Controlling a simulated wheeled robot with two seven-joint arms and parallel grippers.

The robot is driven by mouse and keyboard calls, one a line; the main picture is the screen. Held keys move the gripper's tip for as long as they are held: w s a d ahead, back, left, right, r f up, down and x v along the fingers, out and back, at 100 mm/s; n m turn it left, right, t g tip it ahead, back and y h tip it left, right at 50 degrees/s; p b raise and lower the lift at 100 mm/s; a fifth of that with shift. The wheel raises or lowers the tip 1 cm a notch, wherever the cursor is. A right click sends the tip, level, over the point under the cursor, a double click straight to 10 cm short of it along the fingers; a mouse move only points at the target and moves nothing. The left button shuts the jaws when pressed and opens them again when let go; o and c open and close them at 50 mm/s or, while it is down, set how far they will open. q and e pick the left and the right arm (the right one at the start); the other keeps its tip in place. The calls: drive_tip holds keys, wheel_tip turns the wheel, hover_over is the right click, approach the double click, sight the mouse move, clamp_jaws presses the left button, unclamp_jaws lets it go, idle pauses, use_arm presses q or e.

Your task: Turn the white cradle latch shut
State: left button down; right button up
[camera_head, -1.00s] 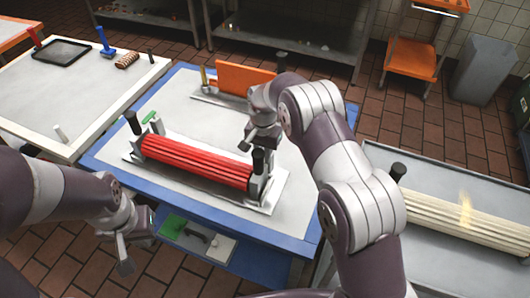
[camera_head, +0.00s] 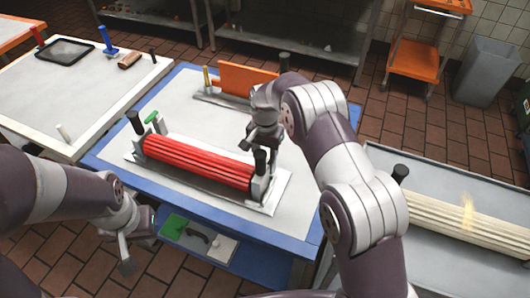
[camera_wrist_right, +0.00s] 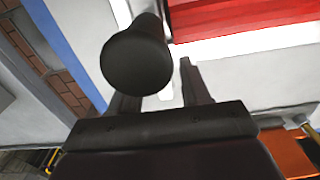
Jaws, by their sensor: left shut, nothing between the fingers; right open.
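The cradle on the table holds a red ribbed roller bundle (camera_head: 197,161), with grey end brackets and an upright black knob at each end. A green latch (camera_head: 152,117) shows at its left end. My right gripper (camera_head: 264,142) is open, just above the right black knob (camera_head: 260,160). In the right wrist view, this knob (camera_wrist_right: 135,60) covers part of one finger. A small white piece (camera_wrist_right: 166,94), possibly the white latch, shows between the fingers; I cannot tell its position. My left gripper (camera_head: 127,263) is shut and empty, off the table's front left edge.
The blue-edged table (camera_head: 300,243) has an orange panel (camera_head: 249,79) at its back. Green and white pieces lie on a lower shelf in front. A cream ribbed bundle (camera_head: 440,213) lies on the right bench. A white-topped table (camera_head: 100,95) stands at left.

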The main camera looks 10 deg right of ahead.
wheel_tip(320, 180, up, 4)
drive_tip(key=shift+w+r, duration=0.1)
wheel_tip(320, 180, up, 8)
drive_tip(key=p, duration=0.6)
drive_tip(key=shift+p, duration=0.35)
drive_tip(key=shift+r, duration=0.1)
